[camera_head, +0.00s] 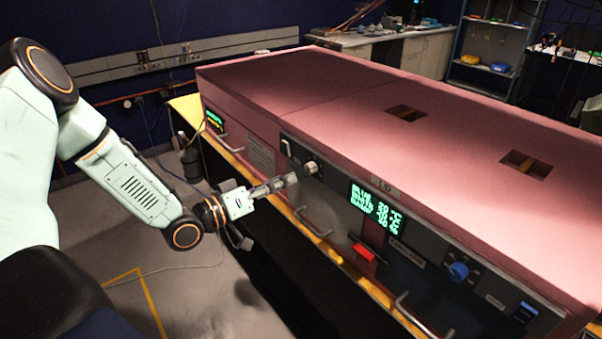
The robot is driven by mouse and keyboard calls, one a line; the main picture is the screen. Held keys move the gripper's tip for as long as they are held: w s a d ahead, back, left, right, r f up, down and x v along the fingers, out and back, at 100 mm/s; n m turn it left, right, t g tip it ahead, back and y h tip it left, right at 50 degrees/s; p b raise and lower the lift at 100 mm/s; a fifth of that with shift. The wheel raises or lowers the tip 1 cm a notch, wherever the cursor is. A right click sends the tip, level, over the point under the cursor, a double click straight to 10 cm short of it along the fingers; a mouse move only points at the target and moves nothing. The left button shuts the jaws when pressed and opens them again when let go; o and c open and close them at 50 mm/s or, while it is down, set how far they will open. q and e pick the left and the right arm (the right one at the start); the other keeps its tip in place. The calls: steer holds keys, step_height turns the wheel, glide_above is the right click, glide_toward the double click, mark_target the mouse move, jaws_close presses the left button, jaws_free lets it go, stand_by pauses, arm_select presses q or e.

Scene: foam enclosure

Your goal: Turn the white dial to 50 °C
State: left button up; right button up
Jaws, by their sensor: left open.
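The white dial (311,167) is a small knob on the dark front panel of the pink enclosure (480,170), left of the green display. The display (376,207) shows several lines with °C values, too blurred to read surely. My left gripper (268,212) is open and empty, in front of the panel, below and to the left of the dial. Its upper finger points toward the panel; its lower finger hangs down. I see no contact with the dial. My right gripper is not in view.
A white switch (286,148) sits just left of the dial. A red handle (367,248), a blue knob (458,271) and metal pull handles (313,222) stick out from the front. The floor (190,290) at the lower left is mostly clear.

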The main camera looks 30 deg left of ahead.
mark_target(307, 170)
arm_select(q)
steer(key=shift+b+x, duration=0.4)
steer(key=shift+x, duration=2.75)
steer(key=shift+c, duration=0.2)
jaws_close()
